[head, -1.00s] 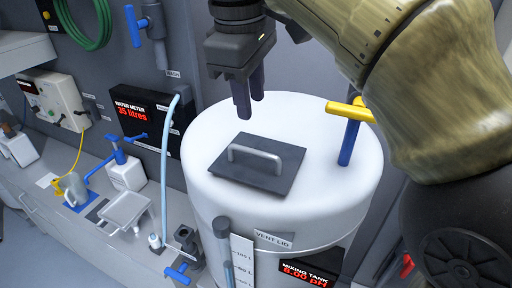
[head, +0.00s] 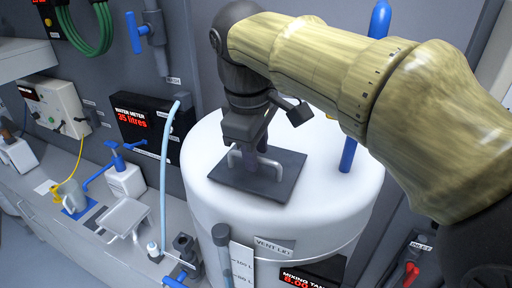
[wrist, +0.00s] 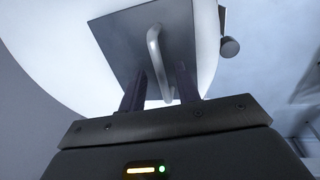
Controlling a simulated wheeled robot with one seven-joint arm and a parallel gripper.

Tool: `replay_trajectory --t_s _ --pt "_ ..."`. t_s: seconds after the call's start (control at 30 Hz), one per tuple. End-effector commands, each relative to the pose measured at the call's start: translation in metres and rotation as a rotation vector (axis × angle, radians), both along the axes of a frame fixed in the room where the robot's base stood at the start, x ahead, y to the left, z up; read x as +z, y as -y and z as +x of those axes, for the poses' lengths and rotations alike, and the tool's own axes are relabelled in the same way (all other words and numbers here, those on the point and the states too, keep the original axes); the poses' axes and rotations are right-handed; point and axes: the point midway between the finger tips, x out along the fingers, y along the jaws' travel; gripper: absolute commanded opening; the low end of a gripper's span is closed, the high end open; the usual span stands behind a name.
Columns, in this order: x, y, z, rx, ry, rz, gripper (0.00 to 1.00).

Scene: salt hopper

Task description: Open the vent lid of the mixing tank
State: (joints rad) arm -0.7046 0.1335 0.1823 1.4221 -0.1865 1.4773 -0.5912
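The mixing tank (head: 335,215) is a white cylinder with a "VENT LID" label (head: 273,246) on its side. The vent lid (head: 285,185) is a dark square plate lying flat on the tank's top. Its light grey bar handle (head: 234,158) stands on it, partly hidden by my gripper. My gripper (head: 258,168) points down at the handle. In the wrist view the two dark fingers (wrist: 160,90) are apart, with the handle (wrist: 158,60) running between them. I see a gap beside the handle, so the fingers do not appear closed on it.
A blue upright pipe (head: 348,155) stands on the tank top to the right of the lid, close to my arm. A light blue hose (head: 165,170) runs down left of the tank.

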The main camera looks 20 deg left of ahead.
Motion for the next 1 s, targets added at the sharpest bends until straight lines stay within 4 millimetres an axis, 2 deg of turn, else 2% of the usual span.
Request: replay_trajectory --t_s 0.1,0.27,0.3,0.67,1.0 --pt "0.000 0.000 0.000 0.000 0.000 0.000 0.33" --pt "0.000 0.000 0.000 0.000 0.000 0.000 0.03" --pt "0.000 0.000 0.000 0.000 0.000 0.000 0.00" --pt "0.003 0.000 0.000 0.000 0.000 0.000 0.00" --pt "0.019 0.001 0.003 -0.001 0.002 0.000 0.00"
